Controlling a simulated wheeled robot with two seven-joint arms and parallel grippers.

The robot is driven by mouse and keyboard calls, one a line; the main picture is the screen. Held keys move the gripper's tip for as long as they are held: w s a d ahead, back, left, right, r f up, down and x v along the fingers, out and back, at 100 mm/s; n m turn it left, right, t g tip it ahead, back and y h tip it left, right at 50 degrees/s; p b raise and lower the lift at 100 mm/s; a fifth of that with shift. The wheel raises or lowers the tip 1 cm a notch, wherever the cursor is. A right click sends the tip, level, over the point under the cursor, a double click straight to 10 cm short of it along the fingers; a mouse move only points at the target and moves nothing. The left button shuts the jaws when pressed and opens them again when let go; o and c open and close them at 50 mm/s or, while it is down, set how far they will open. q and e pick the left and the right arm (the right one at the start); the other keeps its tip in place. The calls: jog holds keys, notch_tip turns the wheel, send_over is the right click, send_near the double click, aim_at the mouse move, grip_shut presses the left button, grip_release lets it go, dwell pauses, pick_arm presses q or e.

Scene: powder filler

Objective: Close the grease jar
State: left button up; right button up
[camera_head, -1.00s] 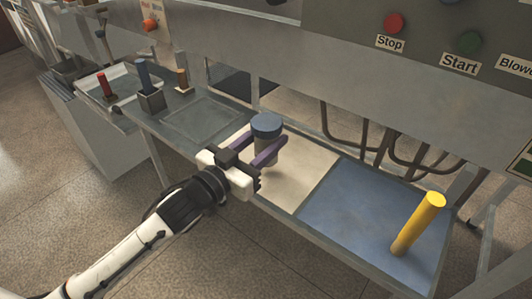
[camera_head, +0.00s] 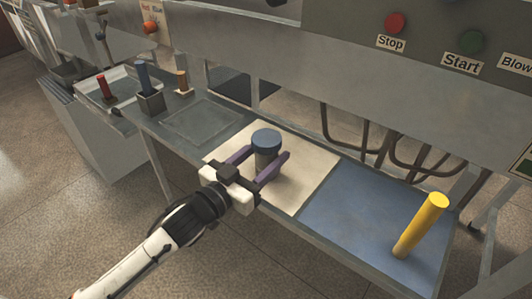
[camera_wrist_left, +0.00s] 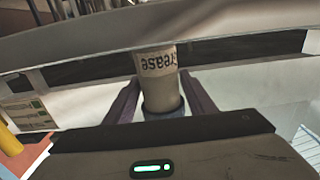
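In the left wrist view the jar (camera_wrist_left: 157,65) is between the fingers, with an upside-down "Grease" label. The fingers hide part of the jar. My right gripper is not in view.
A yellow cylinder (camera_head: 420,225) stands on the blue mat (camera_head: 350,205) to the right. On the left are a square holder (camera_head: 151,103) with a blue stick, a red stick (camera_head: 104,87) and an orange piece (camera_head: 183,81). A machine panel (camera_head: 340,75) overhangs the table's back.

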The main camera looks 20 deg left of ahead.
pick_arm(q)
jog(key=shift+o, duration=0.4)
jog(key=shift+r, duration=0.1)
jog(key=shift+r, duration=0.15)
jog(key=v, duration=1.2)
jog(key=s+d+f+g+y, duration=0.1)
jog(key=s+f, duration=0.3)
jog(key=f, duration=0.4)
jog(key=s+d+f+n+g+y, duration=0.1)
jog(key=s+f+g, duration=0.3)
jog(key=f, duration=0.5)
jog(key=s+d+f+g+y, duration=0.1)
jog(key=s+d+f+g, duration=0.1)
jog(key=s+f, duration=0.4)
notch_tip(320, 180, down, 4)
jog(key=shift+s+d+r+n+g+y+p, duration=0.3)
jog(key=shift+n+g+p, duration=0.1)
jog(key=shift+g, duration=0.3)
